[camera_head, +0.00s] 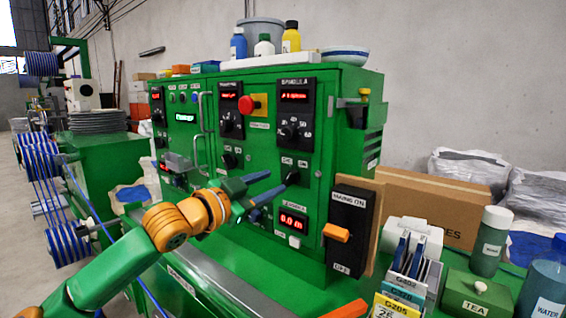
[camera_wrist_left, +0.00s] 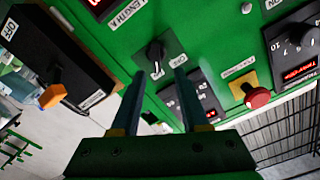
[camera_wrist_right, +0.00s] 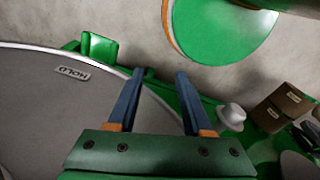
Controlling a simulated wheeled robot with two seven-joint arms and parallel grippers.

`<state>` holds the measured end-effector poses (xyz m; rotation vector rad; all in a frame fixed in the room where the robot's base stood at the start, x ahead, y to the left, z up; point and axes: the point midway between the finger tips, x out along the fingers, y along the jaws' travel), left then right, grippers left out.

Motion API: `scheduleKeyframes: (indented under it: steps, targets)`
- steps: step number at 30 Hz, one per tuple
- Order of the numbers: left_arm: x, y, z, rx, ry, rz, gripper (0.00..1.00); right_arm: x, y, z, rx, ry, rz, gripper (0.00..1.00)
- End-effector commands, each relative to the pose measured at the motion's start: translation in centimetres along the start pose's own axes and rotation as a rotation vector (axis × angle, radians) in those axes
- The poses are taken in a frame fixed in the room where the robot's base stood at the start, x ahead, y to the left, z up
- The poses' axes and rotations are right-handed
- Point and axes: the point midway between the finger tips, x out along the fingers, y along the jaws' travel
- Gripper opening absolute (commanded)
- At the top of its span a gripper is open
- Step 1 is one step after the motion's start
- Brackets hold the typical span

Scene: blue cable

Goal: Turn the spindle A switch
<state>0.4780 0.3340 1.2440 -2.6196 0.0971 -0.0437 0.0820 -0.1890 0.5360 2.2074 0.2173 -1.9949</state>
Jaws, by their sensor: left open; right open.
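A black rotary switch (camera_head: 291,177) sits on the green panel, below the module marked SPINDLE A (camera_head: 294,110). In the left wrist view a black switch (camera_wrist_left: 155,54) with a pale pointer line is just ahead, between the lines of the two fingers. My left gripper (camera_head: 277,181) is open and empty, its blue fingertips close to the switch. I cannot tell whether they touch it. My right gripper (camera_wrist_right: 160,74) is open and empty in the right wrist view, away from the panel.
A black main switch box (camera_head: 347,225) with an orange lever stands right of the switch. A red stop button (camera_head: 247,104) is up and left. A display (camera_head: 292,221) lies below.

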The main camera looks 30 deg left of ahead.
Motion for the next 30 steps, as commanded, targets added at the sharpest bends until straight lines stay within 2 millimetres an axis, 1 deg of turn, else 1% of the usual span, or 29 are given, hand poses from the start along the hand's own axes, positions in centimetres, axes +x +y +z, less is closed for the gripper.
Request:
scheduleKeyframes:
  steps: [1,3,6,10,17,18,20,21,23,30]
  targets:
    - [0.8,-0.5,-0.9,-0.009,0.003,0.002,0.45,-1.8,0.0,-0.1,0.0,-0.001,0.0,0.5]
    - [1.8,-0.1,-0.9,-0.004,0.002,0.006,0.45,-2.7,0.0,-0.2,0.0,-0.001,0.0,0.5]
    - [3.0,-0.1,-0.4,-0.004,0.0,0.002,0.45,-3.4,0.0,-0.3,0.0,0.0,0.0,0.5]
    - [3.8,0.1,-0.1,0.001,-0.001,0.004,0.45,-3.7,0.1,-0.4,0.0,0.001,0.0,0.5]
    - [4.0,0.3,0.1,0.003,-0.003,0.004,0.45,-3.5,0.0,-0.4,0.0,0.0,0.0,0.5]
    - [4.0,0.3,0.1,0.003,-0.003,0.004,0.42,-3.5,0.0,-0.4,0.0,0.0,0.0,0.5]
    - [4.0,0.3,0.1,0.003,-0.003,0.004,0.26,-3.5,0.0,-0.4,0.0,0.0,-0.001,0.5]
    - [4.0,0.3,0.1,0.003,-0.003,0.004,0.15,-3.5,0.0,-0.4,0.0,0.0,-0.001,0.5]
    - [4.0,0.3,0.1,0.003,-0.003,0.004,0.0,-3.5,0.0,-0.4,0.0,0.0,-0.001,0.5]
    - [4.0,0.2,0.1,0.001,-0.003,0.004,0.0,-3.5,0.0,-0.4,0.0,0.0,-0.001,0.5]
